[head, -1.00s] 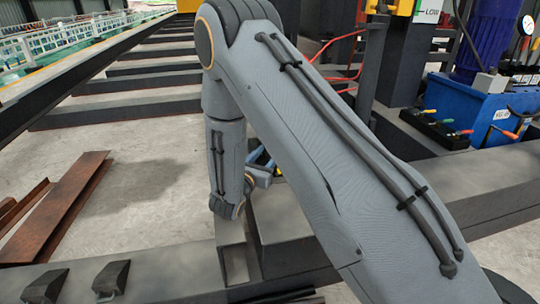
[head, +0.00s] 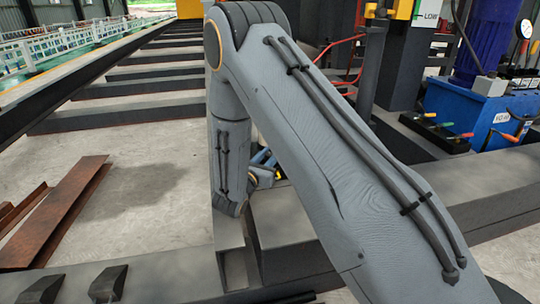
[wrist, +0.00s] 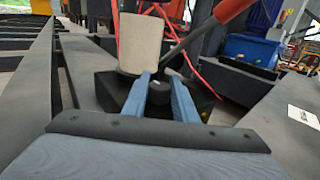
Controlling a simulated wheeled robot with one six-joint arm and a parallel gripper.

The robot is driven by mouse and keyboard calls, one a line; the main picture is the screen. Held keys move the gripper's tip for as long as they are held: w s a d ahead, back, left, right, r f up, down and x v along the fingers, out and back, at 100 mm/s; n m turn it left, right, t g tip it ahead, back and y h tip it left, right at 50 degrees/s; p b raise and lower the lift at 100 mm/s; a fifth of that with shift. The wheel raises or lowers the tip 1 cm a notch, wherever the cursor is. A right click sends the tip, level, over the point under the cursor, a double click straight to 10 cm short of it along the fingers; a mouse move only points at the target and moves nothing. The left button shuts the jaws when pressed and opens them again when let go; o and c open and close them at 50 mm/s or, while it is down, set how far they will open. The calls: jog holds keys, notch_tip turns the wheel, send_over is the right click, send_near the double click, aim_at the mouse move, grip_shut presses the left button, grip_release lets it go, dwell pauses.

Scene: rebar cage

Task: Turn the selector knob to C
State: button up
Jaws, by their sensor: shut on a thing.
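My gripper (wrist: 162,92) has two blue fingers, which reach forward in the wrist view. They are shut on a small dark knob (wrist: 160,93) with a pale mark on its top. The knob is at a dark, low box (wrist: 112,92). Any letters around the knob are too small or hidden to read, so I cannot tell its setting. In the head view my own arm covers the knob, and only a bit of the blue fingers (head: 264,157) shows beside the forearm.
A pale cylinder (wrist: 144,42) stands just behind the fingers, and a red-ended lever (wrist: 212,27) slants close by on the right. A red hose (wrist: 203,76) runs behind. A blue tank (head: 462,108) stands at the right. Rusty steel pieces (head: 58,212) lie on the floor at left.

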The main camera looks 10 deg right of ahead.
jog(key=shift+m+g+h, duration=0.4)
jog(key=shift+h, duration=0.1)
jog(key=m+g+h+p, duration=0.1)
jog(key=m+g+h, duration=0.2)
jog(key=shift+g, duration=0.3)
jog(key=m+g+h, duration=0.1)
jog(key=g, duration=0.1)
jog(key=m+g+h, duration=0.1)
jog(key=g, duration=0.1)
jog(key=shift+f+m+b, duration=0.15)
jog(key=shift+m+b, duration=0.25)
jog(key=m+g+h+b, duration=0.1)
jog(key=m+g+b, duration=0.1)
jog(key=m+g, duration=0.1)
jog(key=shift+g, duration=0.9)
jog(key=shift+m+g+b, duration=1)
jog(key=shift+g+b, duration=0.1)
jog(key=shift+g, duration=0.7)
jog(key=o, duration=1)
jog(key=shift+o, duration=0.2)
